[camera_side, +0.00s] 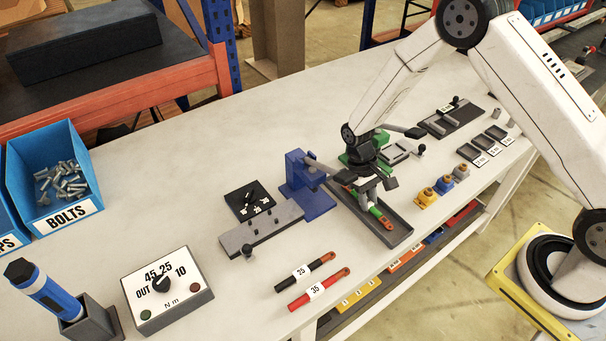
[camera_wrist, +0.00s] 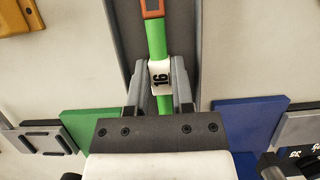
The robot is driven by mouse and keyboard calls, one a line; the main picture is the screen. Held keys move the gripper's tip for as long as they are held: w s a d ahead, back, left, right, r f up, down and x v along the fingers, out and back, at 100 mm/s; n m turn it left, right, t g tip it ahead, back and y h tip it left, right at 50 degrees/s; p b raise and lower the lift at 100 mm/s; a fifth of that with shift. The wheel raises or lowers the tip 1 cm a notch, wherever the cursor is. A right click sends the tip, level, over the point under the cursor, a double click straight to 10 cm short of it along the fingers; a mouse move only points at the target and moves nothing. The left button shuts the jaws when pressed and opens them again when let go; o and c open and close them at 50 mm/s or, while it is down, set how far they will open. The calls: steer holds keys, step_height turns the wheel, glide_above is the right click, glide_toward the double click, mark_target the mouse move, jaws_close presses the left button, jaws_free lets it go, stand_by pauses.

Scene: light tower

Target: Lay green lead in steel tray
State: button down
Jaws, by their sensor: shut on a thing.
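The green lead (camera_side: 377,213) has an orange end and a white label reading 16. In the wrist view the green lead (camera_wrist: 157,38) runs up from between my fingers. My gripper (camera_side: 367,190) is shut on it at the label; the gripper also shows in the wrist view (camera_wrist: 160,78). The steel tray (camera_side: 398,232) is a long dark grey trough. The lead lies along the tray's length, over or inside it; I cannot tell whether it touches the floor. In the wrist view the tray (camera_wrist: 188,20) shows behind the lead.
A black lead (camera_side: 303,272) and a red lead (camera_side: 318,290) lie on the bench in front. A blue fixture (camera_side: 309,188) stands left of the tray, and a green block (camera_wrist: 88,125) is close by. Yellow parts (camera_side: 427,196) stand to the right. The bench's front edge is near the tray.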

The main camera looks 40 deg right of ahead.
steer(key=shift+c, duration=2.4)
jaws_free()
steer(key=shift+r, duration=0.15)
steer(key=v, duration=1.2)
steer(key=s+d+r+t, duration=0.1)
steer(key=s+r+t, duration=0.2)
steer(key=s, duration=0.4)
steer(key=s+d+r+t, duration=0.1)
steer(key=s+r+t, duration=0.2)
steer(key=s, duration=0.4)
steer(key=shift+r+t, duration=0.3)
steer(key=shift+t, duration=0.2)
